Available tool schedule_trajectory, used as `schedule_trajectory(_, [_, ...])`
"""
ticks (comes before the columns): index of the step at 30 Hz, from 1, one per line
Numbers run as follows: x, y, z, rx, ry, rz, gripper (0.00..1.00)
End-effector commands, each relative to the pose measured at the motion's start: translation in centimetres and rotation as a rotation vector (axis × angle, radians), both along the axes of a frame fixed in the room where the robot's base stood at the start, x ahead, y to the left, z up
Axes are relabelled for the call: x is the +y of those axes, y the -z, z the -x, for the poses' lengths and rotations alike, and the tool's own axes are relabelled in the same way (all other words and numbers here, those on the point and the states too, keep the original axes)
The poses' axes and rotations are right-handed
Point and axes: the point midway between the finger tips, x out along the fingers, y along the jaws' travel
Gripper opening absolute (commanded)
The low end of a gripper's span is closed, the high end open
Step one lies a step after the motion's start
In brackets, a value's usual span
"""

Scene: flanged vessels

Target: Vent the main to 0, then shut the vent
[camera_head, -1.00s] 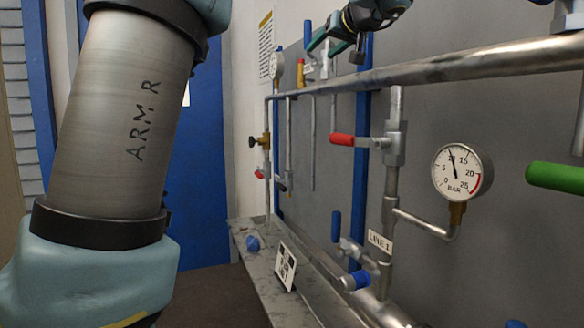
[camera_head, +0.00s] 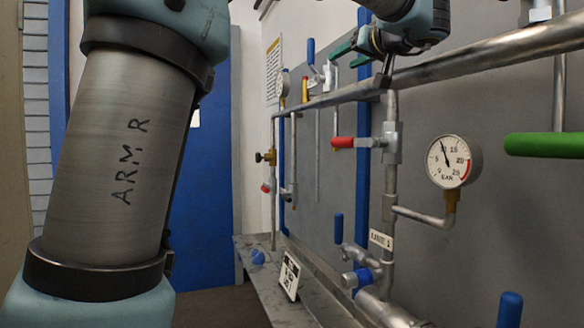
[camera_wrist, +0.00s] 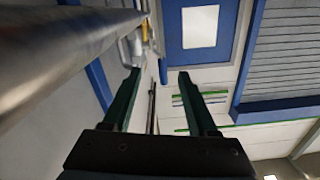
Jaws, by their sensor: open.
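The main is a long steel pipe (camera_head: 470,58) running across the grey panel; it also shows large at the left of the wrist view (camera_wrist: 50,50). A small far gauge (camera_head: 283,82) stands near its far end, too small to read. Near it are an upright blue handle (camera_head: 311,50) and a yellow part (camera_head: 305,88). Which handle is the vent is not clear. My gripper (camera_head: 343,60) is above the main, its green fingers apart and pointing toward the far end. In the wrist view the gripper (camera_wrist: 158,75) is open, with nothing between the fingertips.
A red handle (camera_head: 343,142) sits on a labelled branch whose gauge (camera_head: 454,162) points near 10. A green handle (camera_head: 548,145) is at right. Blue handles (camera_head: 339,228) are lower down. A far vertical pipe has a brass valve (camera_head: 268,157). A grey ledge (camera_head: 262,285) runs below.

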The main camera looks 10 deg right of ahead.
Motion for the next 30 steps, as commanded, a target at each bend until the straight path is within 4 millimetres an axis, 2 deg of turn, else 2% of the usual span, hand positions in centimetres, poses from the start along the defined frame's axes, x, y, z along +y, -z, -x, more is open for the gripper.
schedule_trajectory(1, [-0.2, 0.3, 1.0, -0.001, 0.003, 0.002, 0.59])
schedule_trajectory(3, [0.4, 1.0, 0.0, 0.037, -0.006, -0.026, 0.59])
schedule_trajectory(12, [2.3, 5.8, -2.1, 0.185, -0.008, -0.118, 0.59])
schedule_trajectory(30, [7.1, 15.2, -4.5, 0.482, 0.0, -0.245, 0.59])
